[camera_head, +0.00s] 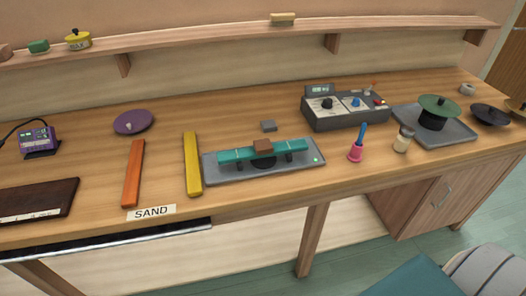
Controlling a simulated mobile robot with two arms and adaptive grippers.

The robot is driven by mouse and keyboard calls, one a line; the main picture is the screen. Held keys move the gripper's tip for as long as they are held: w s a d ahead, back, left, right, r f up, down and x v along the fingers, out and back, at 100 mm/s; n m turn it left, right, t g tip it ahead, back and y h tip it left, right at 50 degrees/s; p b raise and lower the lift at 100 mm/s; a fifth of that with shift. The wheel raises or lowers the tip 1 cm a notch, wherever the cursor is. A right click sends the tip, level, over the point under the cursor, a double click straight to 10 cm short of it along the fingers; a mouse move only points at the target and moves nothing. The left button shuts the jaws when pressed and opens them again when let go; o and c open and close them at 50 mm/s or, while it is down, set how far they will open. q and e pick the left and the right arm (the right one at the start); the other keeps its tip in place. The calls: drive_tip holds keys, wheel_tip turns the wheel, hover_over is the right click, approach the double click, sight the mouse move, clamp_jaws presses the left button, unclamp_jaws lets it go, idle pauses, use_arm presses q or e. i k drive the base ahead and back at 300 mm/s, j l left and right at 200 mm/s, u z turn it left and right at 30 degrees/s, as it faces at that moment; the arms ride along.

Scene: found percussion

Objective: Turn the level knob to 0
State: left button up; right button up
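A dark grey control box (345,112) stands on the bench, right of centre. Its top carries a black knob (326,103) on a white panel at the left and a blue knob (356,102) on another pale panel. A small display (319,90) stands at its back left. The panel lettering and scale marks are too small to read, so I cannot tell which knob is the level knob or where either points. Neither of my grippers is in view.
A teal bar (236,154) lies on a grey base to the left. A shelf (220,36) runs above.

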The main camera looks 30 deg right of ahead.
sight(356, 101)
drive_tip(key=z, duration=1.45)
